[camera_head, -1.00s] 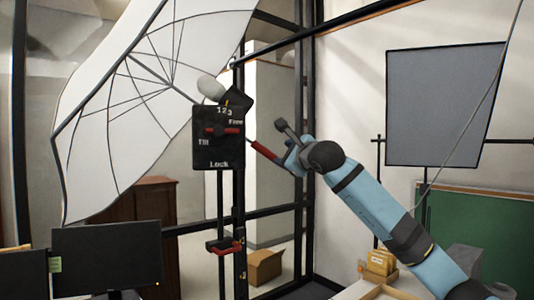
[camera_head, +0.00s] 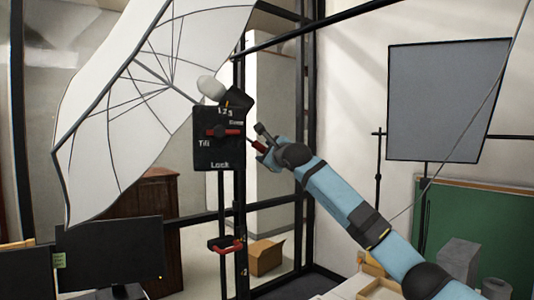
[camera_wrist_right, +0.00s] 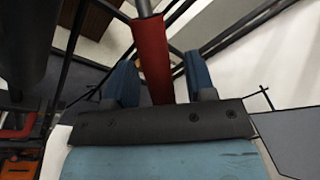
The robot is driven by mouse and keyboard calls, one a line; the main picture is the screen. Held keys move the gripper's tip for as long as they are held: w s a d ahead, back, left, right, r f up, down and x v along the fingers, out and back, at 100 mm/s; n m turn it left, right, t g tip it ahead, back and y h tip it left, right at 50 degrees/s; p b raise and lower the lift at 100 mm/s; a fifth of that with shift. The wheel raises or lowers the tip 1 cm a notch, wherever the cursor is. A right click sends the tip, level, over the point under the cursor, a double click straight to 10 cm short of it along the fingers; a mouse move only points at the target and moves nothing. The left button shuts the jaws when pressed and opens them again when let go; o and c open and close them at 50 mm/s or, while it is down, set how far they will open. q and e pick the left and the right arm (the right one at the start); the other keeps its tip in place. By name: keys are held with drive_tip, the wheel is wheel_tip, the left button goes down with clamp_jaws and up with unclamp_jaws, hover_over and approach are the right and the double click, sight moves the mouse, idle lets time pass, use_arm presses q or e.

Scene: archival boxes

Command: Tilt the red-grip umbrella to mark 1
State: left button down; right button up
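The white umbrella (camera_head: 150,100) hangs open and tilted at the upper left. A black panel (camera_head: 228,152) beside it reads "1 2 3", "Tilt" and "Lock", with one more blurred word. A red lever (camera_head: 222,132) lies level across it. The umbrella's red grip (camera_head: 259,145) sticks out right of the panel, partly hidden by my right gripper (camera_head: 263,148). In the right wrist view the red grip (camera_wrist_right: 151,50) runs between the two blue fingers of my right gripper (camera_wrist_right: 160,84). The fingers are apart, with a clear gap on the right side. My left gripper is not in view.
A second red-handled clamp (camera_head: 224,244) sits lower on the black stand. A monitor (camera_head: 110,250) is at lower left. A cardboard box (camera_head: 266,257) lies on the floor behind.

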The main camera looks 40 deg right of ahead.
clamp_jaws()
drive_tip(key=r+n+p, duration=0.1)
drive_tip(key=d+r+p, duration=0.1)
drive_tip(key=r+p, duration=0.1)
drive_tip(key=shift+s+r+n+g, duration=0.2)
drive_tip(key=shift+r+n+g, duration=0.05)
drive_tip(key=shift+n+g, duration=0.15)
drive_tip(key=shift+r+n+p, duration=0.4)
drive_tip(key=shift+r+n, duration=0.05)
drive_tip(key=shift+n, duration=0.05)
drive_tip(key=shift+s, duration=0.1)
drive_tip(key=shift+o, duration=0.5)
unclamp_jaws()
drive_tip(key=shift+f, duration=0.1)
